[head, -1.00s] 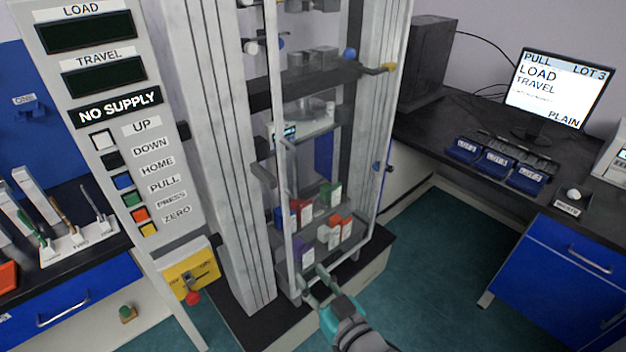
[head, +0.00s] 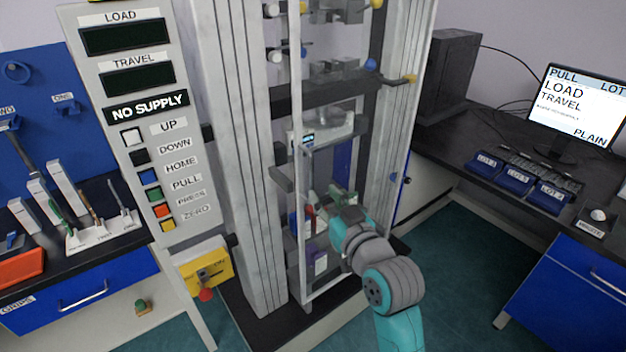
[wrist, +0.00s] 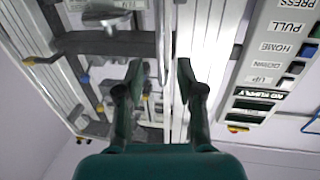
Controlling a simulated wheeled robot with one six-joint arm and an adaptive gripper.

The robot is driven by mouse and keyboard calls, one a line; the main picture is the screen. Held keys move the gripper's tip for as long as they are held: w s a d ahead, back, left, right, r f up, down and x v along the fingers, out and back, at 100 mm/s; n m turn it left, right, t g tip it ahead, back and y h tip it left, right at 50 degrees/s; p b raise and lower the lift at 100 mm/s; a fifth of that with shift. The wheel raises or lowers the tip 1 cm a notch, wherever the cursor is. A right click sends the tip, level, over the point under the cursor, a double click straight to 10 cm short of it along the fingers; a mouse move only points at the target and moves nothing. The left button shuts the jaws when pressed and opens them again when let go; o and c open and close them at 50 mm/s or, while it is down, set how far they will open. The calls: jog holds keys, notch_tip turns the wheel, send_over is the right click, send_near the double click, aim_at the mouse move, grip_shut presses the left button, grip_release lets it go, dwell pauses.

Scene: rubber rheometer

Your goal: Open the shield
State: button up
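The shield (head: 296,60) is a clear panel in a pale frame across the front of the testing machine. It looks closed over the bay. Its pale upright handle (head: 308,185) is on the left side of the panel. My gripper (head: 335,198) is in front of the shield, just right of the handle in the head view, and partly hides the parts behind. In the wrist view my gripper (wrist: 157,75) is open, with the handle bar (wrist: 162,45) showing between its two fingers. I cannot tell whether the fingers touch the bar.
The control panel (head: 150,130) reads NO SUPPLY and stands left of the machine, with a yellow switch box (head: 207,268) below. A bench (head: 480,140) with a monitor (head: 580,105) and blue bins is at right. Several coloured blocks stand behind the shield. The floor at right is clear.

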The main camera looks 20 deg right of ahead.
aim_at(312, 181)
jog(key=w, duration=0.4)
jog(key=w+a, duration=0.1)
jog(key=w, duration=0.2)
jog(key=shift+w, duration=0.1)
grip_shut()
